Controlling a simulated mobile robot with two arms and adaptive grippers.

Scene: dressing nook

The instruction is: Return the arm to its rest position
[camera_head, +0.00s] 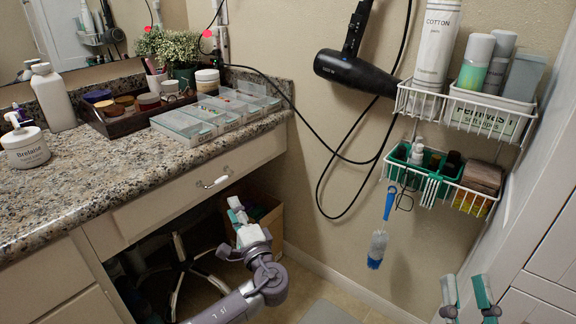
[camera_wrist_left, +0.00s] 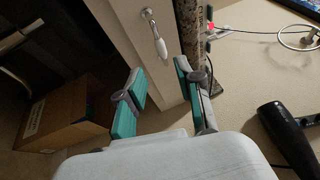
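My left gripper (camera_head: 237,212) hangs below the counter edge, in front of the drawer and the dark knee space. It also shows in the left wrist view (camera_wrist_left: 160,88), where its two teal-lined fingers stand apart with nothing between them. The drawer's white-and-metal handle (camera_head: 214,182) shows just above and left of this gripper in the head view, and beyond the fingers in the wrist view (camera_wrist_left: 159,44). My right gripper (camera_head: 466,290) is at the lower right edge of the head view. Its two fingers are apart and hold nothing visible.
The granite counter (camera_head: 95,178) carries jars, a plant and clear organizers (camera_head: 185,125). A chair base (camera_head: 185,262) and cardboard box (camera_head: 268,222) are underneath. A hair dryer (camera_head: 355,73), dangling cord, wire racks (camera_head: 470,110) and blue brush (camera_head: 377,248) hang on the wall. A white cabinet (camera_head: 545,215) stands right.

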